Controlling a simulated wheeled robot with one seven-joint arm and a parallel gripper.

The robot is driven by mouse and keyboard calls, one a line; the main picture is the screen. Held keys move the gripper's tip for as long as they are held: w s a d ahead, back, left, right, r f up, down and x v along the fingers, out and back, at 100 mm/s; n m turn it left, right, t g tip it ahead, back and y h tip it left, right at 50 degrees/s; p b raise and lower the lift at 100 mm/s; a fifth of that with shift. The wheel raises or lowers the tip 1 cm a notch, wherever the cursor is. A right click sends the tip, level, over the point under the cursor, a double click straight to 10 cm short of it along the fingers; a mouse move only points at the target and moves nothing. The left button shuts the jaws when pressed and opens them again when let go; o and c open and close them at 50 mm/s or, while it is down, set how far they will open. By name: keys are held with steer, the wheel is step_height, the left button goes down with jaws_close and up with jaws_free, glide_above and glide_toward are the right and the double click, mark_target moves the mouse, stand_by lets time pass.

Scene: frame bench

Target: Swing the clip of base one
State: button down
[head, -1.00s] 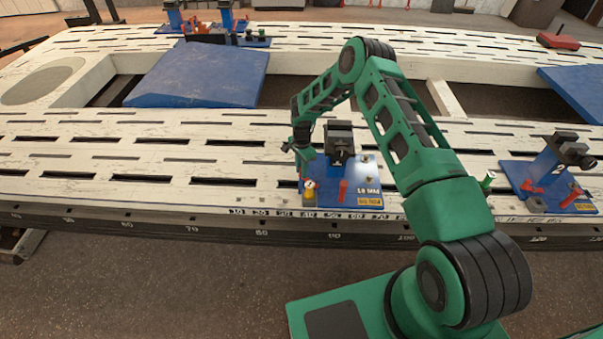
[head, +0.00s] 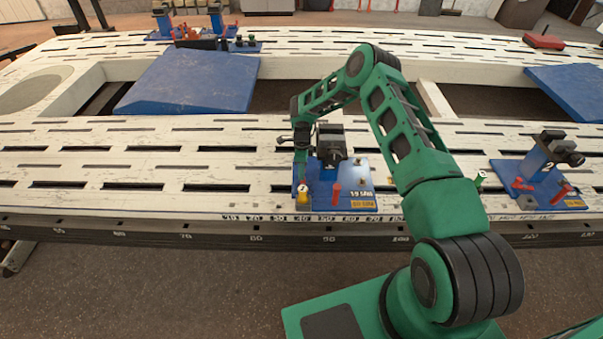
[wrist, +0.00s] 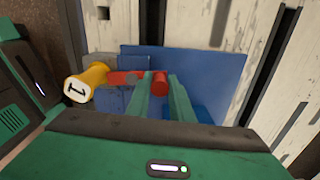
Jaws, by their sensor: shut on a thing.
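Base one is a blue plate (head: 352,200) with a dark-topped upright block, standing on the near slotted beam in the head view. A yellow marker with a 1 (head: 303,196) sits at its front left corner; it also shows in the wrist view (wrist: 84,82). My gripper (head: 302,180) is low over the plate's left side, beside the marker. In the wrist view my gripper's green fingers (wrist: 162,90) are closed about the red end of the clip (wrist: 124,77). The clip's red bar with a grey pivot points toward the yellow marker. In the head view my gripper hides the clip.
A similar blue base (head: 541,200) stands farther right. Blue sloped panels (head: 190,82) lie behind. The beam left of base one is clear.

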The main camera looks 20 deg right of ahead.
steer(key=shift+s+f, duration=0.1)
steer(key=shift+s, duration=0.15)
stand_by(0.3)
steer(key=c, duration=1.6)
jaws_free()
steer(key=shift+o, duration=0.2)
steer(key=shift+w, duration=0.1)
step_height(320, 180, up, 11)
steer(key=shift+w, duration=0.1)
